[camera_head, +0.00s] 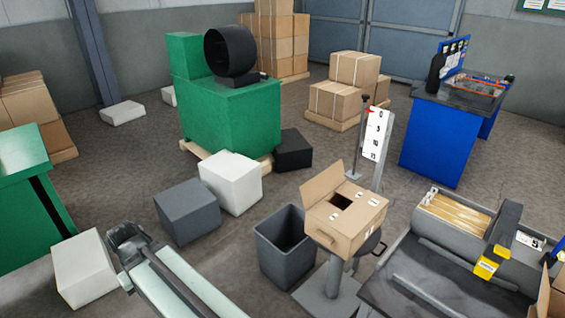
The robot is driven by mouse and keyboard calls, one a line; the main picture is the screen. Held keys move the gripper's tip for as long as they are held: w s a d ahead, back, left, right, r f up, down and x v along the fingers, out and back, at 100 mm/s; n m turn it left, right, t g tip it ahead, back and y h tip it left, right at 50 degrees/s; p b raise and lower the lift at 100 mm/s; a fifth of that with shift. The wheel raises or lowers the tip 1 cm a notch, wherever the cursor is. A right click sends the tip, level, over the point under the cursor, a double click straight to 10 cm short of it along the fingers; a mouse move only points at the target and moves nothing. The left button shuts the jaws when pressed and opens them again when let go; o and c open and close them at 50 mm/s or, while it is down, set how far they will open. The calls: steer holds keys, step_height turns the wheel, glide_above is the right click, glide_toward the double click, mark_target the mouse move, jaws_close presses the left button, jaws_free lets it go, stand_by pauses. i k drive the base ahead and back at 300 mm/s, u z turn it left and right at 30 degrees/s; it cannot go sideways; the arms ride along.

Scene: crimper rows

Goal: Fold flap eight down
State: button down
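An open cardboard box (355,230) sits on a grey pedestal stand in the middle right. One plain flap (322,183) stands up at its back left edge. The other top flaps appear to lie roughly flat around a dark opening (342,201). Small white labels are on the box top and side, but their numbers are too small to read, so I cannot tell which flap is eight. The dark end of my arm, apparently my gripper (130,242), is at the lower left, well apart from the box. Its fingers cannot be made out clearly.
A grey bin (286,248) stands just left of the stand. A white sign (377,135) on a post rises behind the box. A grey machine (455,240) is close on the right. White (231,181) and grey (187,211) blocks lie between my arm and the green machine.

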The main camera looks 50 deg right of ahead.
mark_target(312, 192)
steer(key=u, duration=0.05)
steer(key=i, duration=1.25)
steer(key=z, duration=0.35)
